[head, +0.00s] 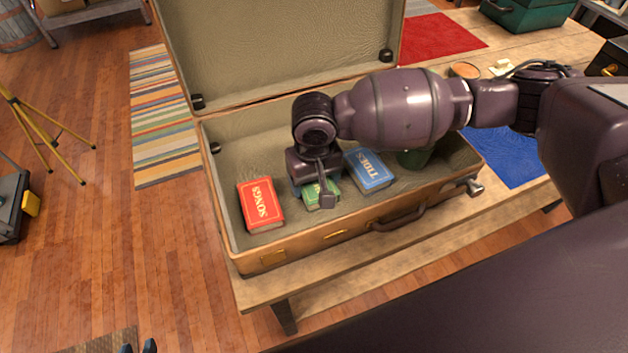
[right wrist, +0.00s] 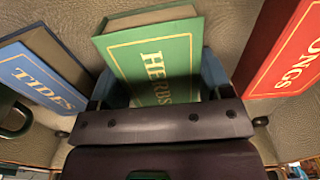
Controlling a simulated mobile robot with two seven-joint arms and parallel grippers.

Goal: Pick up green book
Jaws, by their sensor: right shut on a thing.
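The green book (head: 333,187), titled HERBS, lies in the open suitcase (head: 262,259) between a red book (head: 261,205) and a blue book (head: 369,170). My right gripper (head: 315,190) reaches down over it and hides much of its cover in the head view. In the right wrist view the green book (right wrist: 160,60) sits between the blue finger pads of my right gripper (right wrist: 158,85), which is shut on it.
The suitcase stands on a wooden table (head: 337,283) with its lid (head: 290,45) raised at the back. A dark green object (head: 413,158) sits in its right part, partly behind my arm. A yellow tripod (head: 45,140) stands on the floor at left.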

